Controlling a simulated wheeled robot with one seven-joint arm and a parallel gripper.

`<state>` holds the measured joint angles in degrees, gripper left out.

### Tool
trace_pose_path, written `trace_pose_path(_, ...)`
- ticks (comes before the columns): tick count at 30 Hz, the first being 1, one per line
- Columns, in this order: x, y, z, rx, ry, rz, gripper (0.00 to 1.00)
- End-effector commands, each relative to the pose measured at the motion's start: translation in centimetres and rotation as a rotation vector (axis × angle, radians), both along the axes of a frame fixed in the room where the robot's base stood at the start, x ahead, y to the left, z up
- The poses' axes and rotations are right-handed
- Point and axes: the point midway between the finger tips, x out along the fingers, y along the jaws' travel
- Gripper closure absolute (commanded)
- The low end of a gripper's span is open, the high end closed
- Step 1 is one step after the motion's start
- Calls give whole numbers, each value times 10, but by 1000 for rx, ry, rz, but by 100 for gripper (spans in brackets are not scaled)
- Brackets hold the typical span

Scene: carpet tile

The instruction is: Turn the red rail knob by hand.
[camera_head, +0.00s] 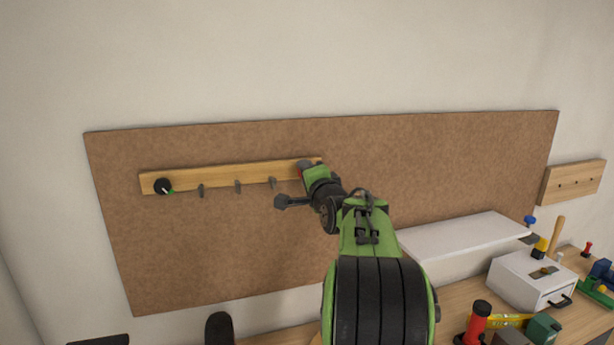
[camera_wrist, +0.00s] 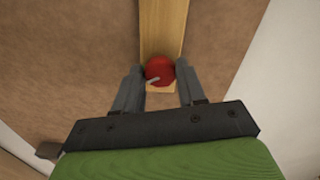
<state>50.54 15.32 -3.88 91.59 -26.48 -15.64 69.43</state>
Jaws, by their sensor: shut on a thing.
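The red rail knob (camera_wrist: 160,71) is at the end of the wooden rail in the wrist view, with a pale pointer mark on its face. My gripper (camera_wrist: 160,84) has one finger on each side of it and is shut on it. The wooden rail (camera_head: 225,175) runs nearly level across the brown board.
A black knob (camera_head: 163,186) sits at the rail's left end, with several grey hooks (camera_head: 238,186) between. The brown board (camera_head: 440,160) is bare to the right. Below are a white shelf (camera_head: 460,234), a white box (camera_head: 525,280) and a red-and-black tool (camera_head: 478,322).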

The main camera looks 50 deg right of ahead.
Motion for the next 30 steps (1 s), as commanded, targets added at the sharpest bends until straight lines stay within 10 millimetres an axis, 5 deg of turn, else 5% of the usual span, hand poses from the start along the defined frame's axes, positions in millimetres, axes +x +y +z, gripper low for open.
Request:
trace_pose_path(10, 0, 0, 0, 2, -1, -1, 90)
trace_pose_path(11, 0, 0, 0, 2, -1, -1, 57)
trace_pose_path(15, 0, 0, 0, 1, -1, -1, 36)
trace_pose_path(25, -4, 2, 0, 0, -2, -1, 35)
trace_pose_path(30, -35, 18, -1, -1, -3, -3, 35)
